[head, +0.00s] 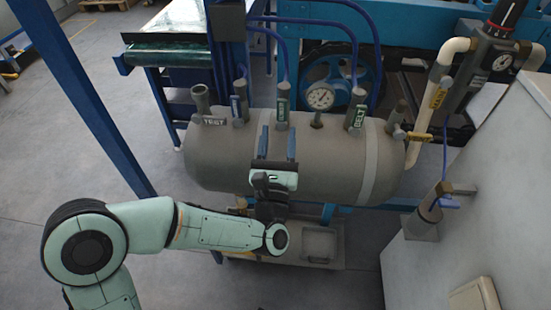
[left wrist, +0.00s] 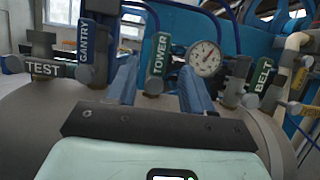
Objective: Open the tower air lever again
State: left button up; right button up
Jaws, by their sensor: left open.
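The tower lever (head: 283,104) is a dark green handle marked TOWER on a valve at the top of the grey air tank. Its label stands upright, in line with its pipe, and it also shows in the left wrist view (left wrist: 159,55). My left gripper (head: 277,132) is open and empty on the near side of the tank, its two blue fingers pointing at the tower valve. In the left wrist view the fingers (left wrist: 158,72) stand to either side of the lever's lower end, apart from it as far as I can see. My right gripper is not in view.
Beside the tower lever are the black TEST lever (head: 214,122), lying crosswise, the upright GANTRY lever (left wrist: 84,42), a round gauge (head: 320,97) and the green, tilted BELT lever (head: 357,116). Blue hoses rise behind. A pale cabinet (head: 470,200) stands at the right.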

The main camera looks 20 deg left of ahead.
pick_arm(q)
jog(key=v, duration=0.6)
dwell(0.4)
